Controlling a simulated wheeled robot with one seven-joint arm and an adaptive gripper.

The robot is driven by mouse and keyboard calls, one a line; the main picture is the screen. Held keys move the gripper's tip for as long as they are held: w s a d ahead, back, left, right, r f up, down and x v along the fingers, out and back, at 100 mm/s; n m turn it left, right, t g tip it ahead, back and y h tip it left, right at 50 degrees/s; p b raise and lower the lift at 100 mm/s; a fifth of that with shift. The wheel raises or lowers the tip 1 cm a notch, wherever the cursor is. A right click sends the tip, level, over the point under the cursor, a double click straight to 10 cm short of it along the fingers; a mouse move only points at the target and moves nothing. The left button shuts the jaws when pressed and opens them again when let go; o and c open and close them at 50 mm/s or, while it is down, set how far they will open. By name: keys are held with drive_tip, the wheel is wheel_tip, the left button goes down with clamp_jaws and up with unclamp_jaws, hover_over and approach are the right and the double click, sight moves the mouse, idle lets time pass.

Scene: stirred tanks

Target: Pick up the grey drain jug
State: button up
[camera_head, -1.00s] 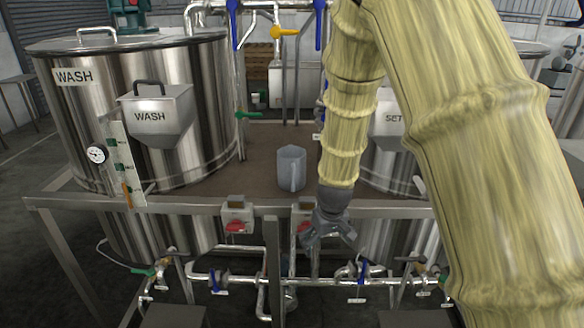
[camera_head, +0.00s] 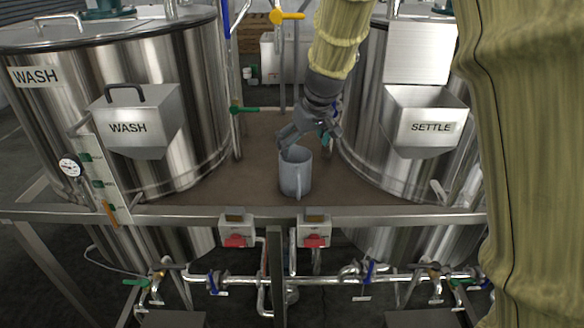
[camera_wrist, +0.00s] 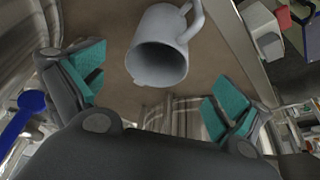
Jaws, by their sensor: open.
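The grey drain jug (camera_head: 295,176) stands upright on the brown platform between the two steel tanks, close to the platform's front edge. Its handle faces the front in the head view. My gripper (camera_head: 303,136) is open, just behind and above the jug's rim, and overlaps the rim in the picture. In the wrist view the jug (camera_wrist: 158,62) shows its open mouth and its handle, ahead of the gap between my spread fingers (camera_wrist: 160,95) with their teal pads. Nothing is between the pads.
The WASH tank (camera_head: 175,75) stands left and the SETTLE tank (camera_head: 365,120) right, with a hopper (camera_head: 425,120) on its front. Two red-switched boxes (camera_head: 234,232) hang on the front rail (camera_head: 370,217). A green-handled valve (camera_head: 245,109) and a yellow-handled valve (camera_head: 287,16) are behind.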

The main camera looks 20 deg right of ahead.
sight(295, 165)
drive_tip(key=shift+w+p+x, duration=0.15)
drive_tip(key=shift+p+x, duration=0.9)
drive_tip(key=shift+x, duration=1.65)
drive_tip(key=shift+w+p+x, duration=0.2)
drive_tip(key=shift+p+x, duration=0.8)
drive_tip(key=shift+x, duration=1.65)
drive_tip(key=shift+r, duration=0.1)
drive_tip(key=shift+c, duration=0.4)
drive_tip(key=c, duration=1)
